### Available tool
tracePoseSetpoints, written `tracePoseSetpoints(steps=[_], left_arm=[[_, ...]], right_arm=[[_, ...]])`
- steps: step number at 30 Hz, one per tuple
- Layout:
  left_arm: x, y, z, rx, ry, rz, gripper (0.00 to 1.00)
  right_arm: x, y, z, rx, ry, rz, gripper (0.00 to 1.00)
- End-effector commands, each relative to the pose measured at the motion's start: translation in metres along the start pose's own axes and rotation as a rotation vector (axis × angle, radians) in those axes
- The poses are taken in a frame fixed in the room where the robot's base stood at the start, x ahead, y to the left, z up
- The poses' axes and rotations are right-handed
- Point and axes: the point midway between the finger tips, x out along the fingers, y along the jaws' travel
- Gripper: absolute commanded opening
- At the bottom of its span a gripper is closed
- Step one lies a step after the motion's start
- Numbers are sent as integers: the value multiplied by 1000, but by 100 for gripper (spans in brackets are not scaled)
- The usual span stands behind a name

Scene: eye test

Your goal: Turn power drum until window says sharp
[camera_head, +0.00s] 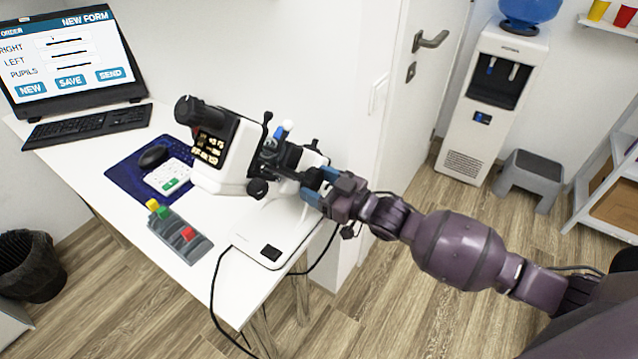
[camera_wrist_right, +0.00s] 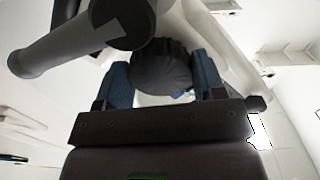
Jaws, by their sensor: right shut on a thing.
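A white and black optical instrument (camera_head: 229,165) stands on the white desk (camera_head: 215,265), with a black eyepiece and a dark panel of small lit labels (camera_head: 209,147). My right gripper (camera_head: 319,187) is at the instrument's right side. In the right wrist view its two blue fingers (camera_wrist_right: 162,78) close on either side of a dark ribbed round drum (camera_wrist_right: 160,66), which I take as the power drum. In the head view the drum is hidden behind the gripper. I cannot make out a window reading sharp or otherwise. My left gripper is not in view.
A monitor (camera_head: 68,60) and keyboard (camera_head: 88,126) stand at the back left. A mouse (camera_head: 152,157) and white keypad lie on a blue mat (camera_head: 122,177). A grey tray (camera_head: 180,238) holds coloured blocks. A black cable hangs over the desk's front edge.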

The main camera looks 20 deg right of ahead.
Motion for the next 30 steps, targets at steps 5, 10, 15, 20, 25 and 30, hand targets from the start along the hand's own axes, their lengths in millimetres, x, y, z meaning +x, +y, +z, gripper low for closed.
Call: tracePoseSetpoints(steps=[5, 10, 15, 20, 25, 30], left_arm=[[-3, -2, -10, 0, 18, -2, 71], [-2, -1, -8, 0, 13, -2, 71], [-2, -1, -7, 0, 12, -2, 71], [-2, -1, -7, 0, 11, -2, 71], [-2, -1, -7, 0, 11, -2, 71], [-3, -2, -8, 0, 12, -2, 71]], right_arm=[[0, 1, -3, -138, 0, 1, 39], [0, 1, 0, -158, -2, 0, 39], [0, 1, 0, -156, -1, 0, 67], [0, 1, 0, -156, -2, 0, 88], [0, 1, 0, -155, -2, 0, 88], [-5, 0, 0, -155, -2, 0, 88]])
